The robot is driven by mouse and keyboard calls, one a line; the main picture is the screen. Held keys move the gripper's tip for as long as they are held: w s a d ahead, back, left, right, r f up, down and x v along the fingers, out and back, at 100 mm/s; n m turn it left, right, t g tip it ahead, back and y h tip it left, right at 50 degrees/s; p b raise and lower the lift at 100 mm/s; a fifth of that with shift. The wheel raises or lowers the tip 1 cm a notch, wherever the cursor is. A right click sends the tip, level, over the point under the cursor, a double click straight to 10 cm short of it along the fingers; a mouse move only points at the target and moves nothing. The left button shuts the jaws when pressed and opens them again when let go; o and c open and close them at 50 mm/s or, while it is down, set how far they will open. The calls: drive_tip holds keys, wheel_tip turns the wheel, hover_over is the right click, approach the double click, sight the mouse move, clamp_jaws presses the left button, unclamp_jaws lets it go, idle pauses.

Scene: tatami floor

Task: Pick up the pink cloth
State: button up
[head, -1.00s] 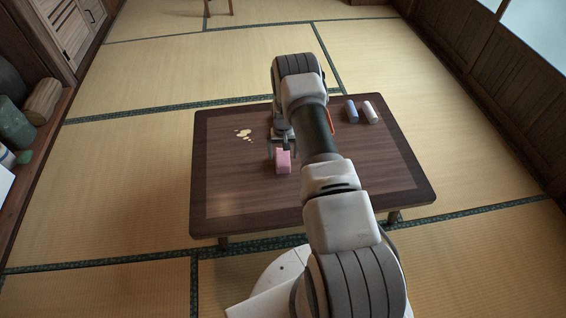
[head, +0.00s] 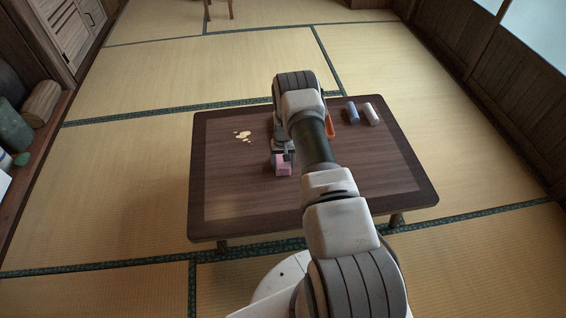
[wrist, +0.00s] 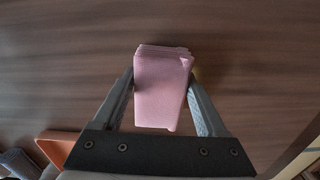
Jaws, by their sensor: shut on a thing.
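The pink cloth (head: 283,169) is a small folded block near the middle of the low dark table (head: 240,208). In the wrist view the cloth (wrist: 161,88) shows its stacked folds at the far edge. My gripper (head: 283,157) is over the cloth in the head view. In the wrist view my gripper (wrist: 162,92) has one finger against each side of the cloth and is shut on it. I cannot tell whether the cloth is clear of the table top.
A pale spill (head: 243,135) lies on the table left of my arm. A blue roll (head: 352,113) and a whitish-pink roll (head: 371,114) lie at the back right. An orange object (head: 330,125) is partly hidden behind my arm. The table's front left is bare.

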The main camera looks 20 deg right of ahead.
drive_tip(key=c, duration=0.3)
drive_tip(key=shift+r, duration=0.15)
drive_tip(key=shift+r, duration=0.3)
wheel_tip(320, 180, up, 4)
drive_tip(key=shift+f+p, duration=0.1)
drive_tip(key=shift+p, duration=1.05)
drive_tip(key=w+a+r, duration=0.1)
drive_tip(key=w+r, duration=0.2)
drive_tip(key=w, duration=0.2)
drive_tip(key=w+a+r+b, duration=0.1)
drive_tip(key=w+a+r, duration=0.1)
drive_tip(key=w, duration=0.4)
drive_tip(key=shift+w+r, duration=0.15)
drive_tip(key=shift+r, duration=0.5)
